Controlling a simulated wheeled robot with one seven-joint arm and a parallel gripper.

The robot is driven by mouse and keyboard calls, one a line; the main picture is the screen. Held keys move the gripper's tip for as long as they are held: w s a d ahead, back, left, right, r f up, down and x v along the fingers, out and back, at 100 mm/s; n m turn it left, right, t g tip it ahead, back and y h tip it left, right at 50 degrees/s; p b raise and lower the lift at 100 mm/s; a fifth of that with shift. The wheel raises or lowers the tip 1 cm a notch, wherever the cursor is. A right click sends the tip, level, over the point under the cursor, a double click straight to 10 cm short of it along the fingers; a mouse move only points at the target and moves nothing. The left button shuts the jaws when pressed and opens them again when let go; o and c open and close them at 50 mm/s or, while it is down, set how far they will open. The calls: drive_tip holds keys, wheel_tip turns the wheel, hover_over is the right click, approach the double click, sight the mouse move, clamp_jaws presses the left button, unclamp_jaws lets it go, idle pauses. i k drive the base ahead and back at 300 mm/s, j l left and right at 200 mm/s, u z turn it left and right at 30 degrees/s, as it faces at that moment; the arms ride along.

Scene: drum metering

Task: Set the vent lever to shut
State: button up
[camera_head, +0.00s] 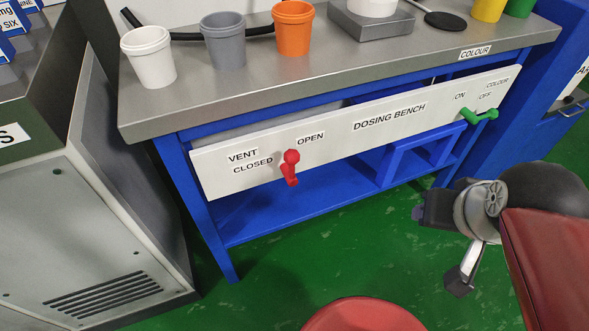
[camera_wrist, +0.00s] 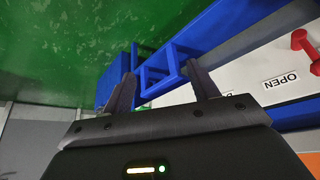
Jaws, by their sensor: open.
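The red vent lever (camera_head: 291,168) is on the white front panel (camera_head: 340,137) of the dosing bench, between the labels CLOSED on its left and OPEN on its right. Its round knob is at the top in the head view; I cannot tell clearly which label it is set to. In the wrist view the lever (camera_wrist: 305,43) shows at the upper right edge, near the OPEN label. My gripper (camera_head: 442,250) is open and empty, low and to the right of the lever, in front of the bench and apart from it. In the wrist view its two fingers (camera_wrist: 163,88) are spread.
A green colour lever (camera_head: 480,115) is at the panel's right end. White (camera_head: 149,57), grey (camera_head: 224,42) and orange (camera_head: 293,30) cups stand on the bench top (camera_head: 340,70). A grey cabinet (camera_head: 90,235) is at left. Green floor lies open before the bench.

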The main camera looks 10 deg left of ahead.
sight(292, 157)
drive_tip(key=k+j, duration=0.15)
drive_tip(key=k, duration=0.3)
drive_tip(key=k+j, duration=0.15)
drive_tip(key=k, duration=0.3)
drive_tip(key=l+u, duration=0.05)
